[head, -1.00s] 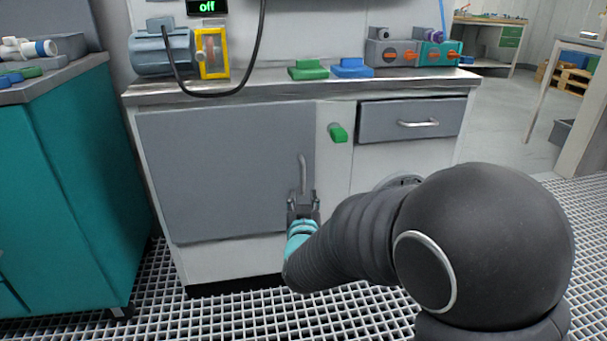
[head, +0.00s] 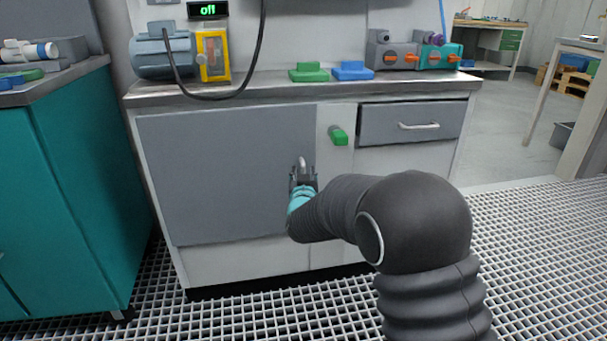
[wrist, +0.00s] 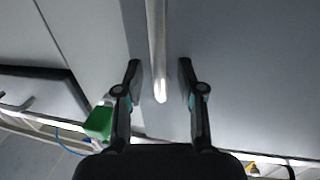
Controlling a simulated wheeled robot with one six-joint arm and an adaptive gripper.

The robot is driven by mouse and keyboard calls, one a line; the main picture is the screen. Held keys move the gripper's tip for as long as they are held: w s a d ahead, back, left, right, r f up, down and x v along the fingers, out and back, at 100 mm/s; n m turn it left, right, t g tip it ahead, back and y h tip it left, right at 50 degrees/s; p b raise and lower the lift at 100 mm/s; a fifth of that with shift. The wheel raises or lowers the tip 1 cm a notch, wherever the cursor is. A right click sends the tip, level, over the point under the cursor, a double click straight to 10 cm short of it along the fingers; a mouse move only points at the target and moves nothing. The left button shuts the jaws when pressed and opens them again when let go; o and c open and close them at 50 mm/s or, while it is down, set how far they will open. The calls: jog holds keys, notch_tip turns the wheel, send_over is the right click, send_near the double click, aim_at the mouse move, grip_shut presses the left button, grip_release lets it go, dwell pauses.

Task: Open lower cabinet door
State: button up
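The lower cabinet door (head: 225,170) is a flat grey panel on the left of the white cabinet, and it looks closed. Its vertical metal handle (head: 302,163) is near the door's right edge, its lower part hidden by my gripper (head: 303,178). In the wrist view the handle (wrist: 157,50) runs down between the two fingers of my gripper (wrist: 160,80). The fingers are apart, with a gap on both sides of the handle. My gripper is open around the handle and does not visibly touch it.
A green knob (head: 338,135) sticks out right of the door, below the worktop (head: 270,87). A grey drawer (head: 380,124) is further right. A teal cabinet (head: 60,190) stands close on the left. Grated floor (head: 250,315) lies in front.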

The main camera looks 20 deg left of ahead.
jog(key=shift+w, duration=0.1)
grip_shut()
